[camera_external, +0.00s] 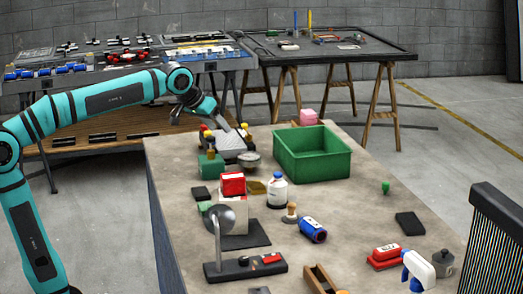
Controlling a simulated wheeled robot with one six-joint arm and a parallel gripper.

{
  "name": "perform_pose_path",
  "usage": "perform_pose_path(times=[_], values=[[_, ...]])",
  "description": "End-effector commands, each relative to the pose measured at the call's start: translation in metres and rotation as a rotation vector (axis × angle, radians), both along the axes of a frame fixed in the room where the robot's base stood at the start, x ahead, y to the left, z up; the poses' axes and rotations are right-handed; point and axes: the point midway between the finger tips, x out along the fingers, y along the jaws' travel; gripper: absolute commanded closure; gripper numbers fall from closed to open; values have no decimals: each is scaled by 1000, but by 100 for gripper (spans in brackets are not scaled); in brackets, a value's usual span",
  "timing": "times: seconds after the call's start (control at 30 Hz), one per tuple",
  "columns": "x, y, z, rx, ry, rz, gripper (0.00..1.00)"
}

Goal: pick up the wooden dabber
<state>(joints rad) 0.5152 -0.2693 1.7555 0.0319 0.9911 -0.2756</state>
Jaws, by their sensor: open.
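The wooden dabber looks to be the small tan, round-topped piece (291,209) standing upright on the workbench (350,215), with a pale base. It stands between the white bottle with a blue cap (277,189) and the blue cylinder (313,230).
A green bin (311,155) stands behind the dabber. A red box (232,184) on a white block, a round metal disc on a stand (219,219) and a wooden tray (320,280) are nearby. Red block (385,253) and spray bottle (418,268) stand at right. Bench right of the bin is mostly clear.

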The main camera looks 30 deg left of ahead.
Motion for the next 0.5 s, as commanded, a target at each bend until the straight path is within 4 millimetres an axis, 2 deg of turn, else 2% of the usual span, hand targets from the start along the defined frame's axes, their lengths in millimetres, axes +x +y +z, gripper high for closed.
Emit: perform_pose_path(times=[0.03,0.2,0.5], values=[[4,-20,-2,16,37,-18,46],[9,-79,-9,74,159,-56,46],[-3,-184,-28,209,353,-112,46]])
